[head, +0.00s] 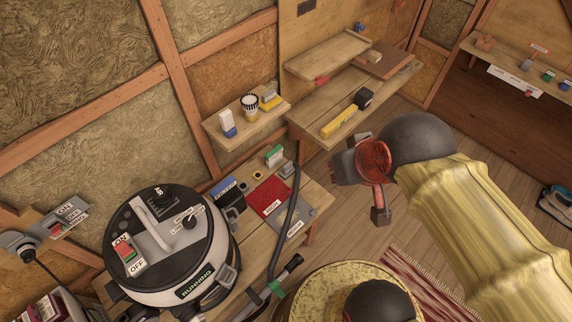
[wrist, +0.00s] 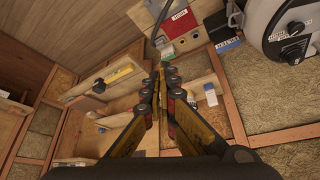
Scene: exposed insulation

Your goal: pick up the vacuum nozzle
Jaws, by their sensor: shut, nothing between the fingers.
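A dark hose (head: 286,215) runs over the workbench beside the vacuum cleaner (head: 172,240). A grey fitting (head: 287,170) is at its upper end, on the bench's far edge. A black tube end (head: 291,264) with a green band lies at the bench's near edge. I cannot tell for certain which of these is the nozzle. My gripper (head: 348,166) is in the air to the right of the bench, apart from both. In the wrist view my gripper (wrist: 160,78) is shut and empty, its fingers close together. The hose (wrist: 157,22) shows beyond the fingertips there.
The bench also bears a red card (head: 270,196), a blue box (head: 229,193) and a green-and-white box (head: 274,155). A wall shelf (head: 220,137) holds small containers. A yellow level (head: 339,121) lies on the long shelf. A round yellowish surface (head: 325,284) is in front.

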